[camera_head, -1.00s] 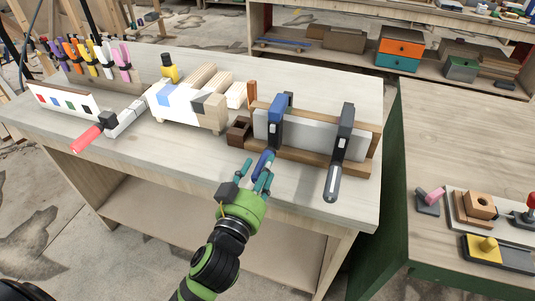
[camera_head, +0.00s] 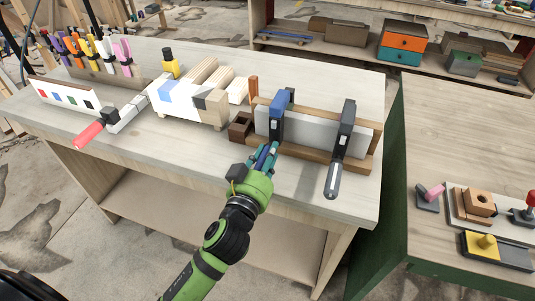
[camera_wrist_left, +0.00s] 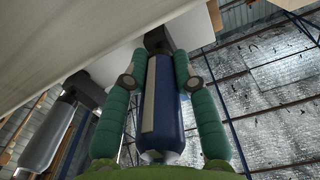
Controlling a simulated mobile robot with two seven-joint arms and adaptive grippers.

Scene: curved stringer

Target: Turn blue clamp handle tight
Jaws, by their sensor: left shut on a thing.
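The blue clamp (camera_head: 279,113) stands over the wooden-framed grey panel on the workbench. Its blue handle (camera_head: 264,155) points down and toward me, partly hidden by my gripper. My left gripper (camera_head: 268,157) is shut on this handle. In the left wrist view the blue handle (camera_wrist_left: 163,105) lies between the two green fingers (camera_wrist_left: 158,78), which are close against both its sides. A second clamp, black with a grey handle (camera_head: 333,180), stands to the right on the same frame. My right gripper is not in view.
A brown block (camera_head: 240,126) sits just left of the blue clamp. A white and wooden assembly (camera_head: 192,100) and a red-handled tool (camera_head: 88,136) lie farther left. The bench front (camera_head: 200,165) left of my arm is clear.

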